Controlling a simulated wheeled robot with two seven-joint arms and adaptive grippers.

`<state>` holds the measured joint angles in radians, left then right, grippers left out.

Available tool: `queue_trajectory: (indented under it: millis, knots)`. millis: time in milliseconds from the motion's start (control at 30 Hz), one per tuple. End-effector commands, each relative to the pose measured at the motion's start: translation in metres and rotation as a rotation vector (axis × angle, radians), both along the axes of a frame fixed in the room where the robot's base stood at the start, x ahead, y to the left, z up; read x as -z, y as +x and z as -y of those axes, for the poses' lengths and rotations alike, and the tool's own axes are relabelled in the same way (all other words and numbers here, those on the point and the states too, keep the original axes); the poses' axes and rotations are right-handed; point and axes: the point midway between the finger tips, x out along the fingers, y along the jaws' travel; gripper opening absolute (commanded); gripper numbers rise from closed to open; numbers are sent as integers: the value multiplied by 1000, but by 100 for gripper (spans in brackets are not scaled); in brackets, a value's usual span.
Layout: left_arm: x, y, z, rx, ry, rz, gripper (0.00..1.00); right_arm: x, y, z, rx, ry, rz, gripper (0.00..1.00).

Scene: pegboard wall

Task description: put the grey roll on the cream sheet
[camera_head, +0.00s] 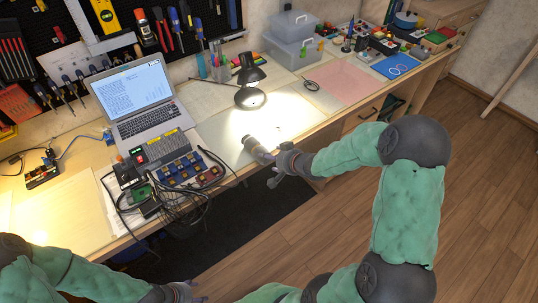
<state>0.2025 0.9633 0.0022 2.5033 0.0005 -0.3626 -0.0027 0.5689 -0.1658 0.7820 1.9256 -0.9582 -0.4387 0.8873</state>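A short grey-brown cylinder, which looks like the grey roll (257,150), is at or just above the table's front edge, in the lamp light. My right gripper (273,172) is right up against its near end. Its fingers are small and partly hidden, so I cannot tell whether they grip the roll. A cream sheet (62,212) lies flat on the left part of the table, away from the roll. My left gripper (186,292) is low at the bottom edge, off the table. Its fingers are too cut off to read.
A laptop (135,95), a cluster of dark devices and cables (175,172) stand between the cream sheet and the roll. A black lamp (250,90) lights a pale sheet (225,125). A pink sheet (343,80), a blue sheet (398,67) and clear boxes (293,40) are farther right.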

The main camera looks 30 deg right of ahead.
Motion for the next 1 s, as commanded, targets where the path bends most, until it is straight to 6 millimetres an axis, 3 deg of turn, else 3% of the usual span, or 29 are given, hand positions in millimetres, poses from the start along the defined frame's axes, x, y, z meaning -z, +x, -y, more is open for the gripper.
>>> queue_trajectory:
  millis: [33,300,633,833,1000]
  knots:
    - [-11,0,0,0,0,0,57,-8,-6,2,2,2,-3,75]
    - [-35,0,0,0,0,-1,57,-34,-40,10,2,1,-2,75]
    - [-44,0,0,0,0,-1,57,-46,-59,13,-1,1,-2,75]
    - [-44,0,0,0,0,-1,57,-31,-57,-1,-17,17,-30,75]
    - [-44,0,0,0,0,-1,57,5,-54,-38,-61,49,-112,75]
